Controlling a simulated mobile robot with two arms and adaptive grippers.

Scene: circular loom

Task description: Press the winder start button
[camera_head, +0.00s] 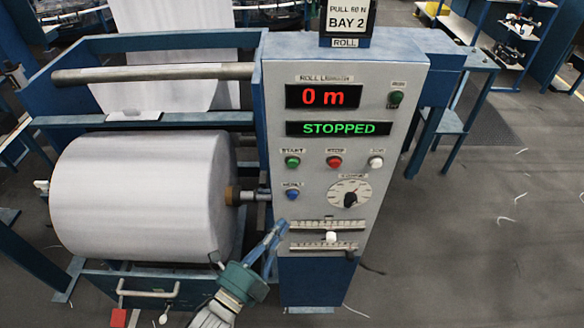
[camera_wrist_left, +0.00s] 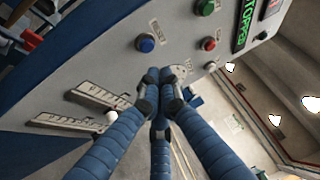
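The winder's grey control panel (camera_head: 310,235) stands right of the roll in the head view. The green button under the START label (camera_head: 292,162) is at the left of the upper button row. In the left wrist view the green button (camera_wrist_left: 205,7) is at the top edge. My left gripper (camera_head: 281,224) is below and slightly left of it, near the panel's lower left edge. In the left wrist view its fingers (camera_wrist_left: 160,78) come together at the tips with nothing between them. I cannot tell whether they touch the panel. My right gripper is not in view.
A red button (camera_head: 334,162), a white button (camera_head: 376,162), a blue button (camera_head: 293,195) and a dial (camera_head: 349,193) surround the area. Displays read "0 m" (camera_head: 323,96) and "STOPPED" (camera_head: 339,129). Sliders (camera_head: 327,225) lie low. A white roll (camera_head: 140,195) is at left.

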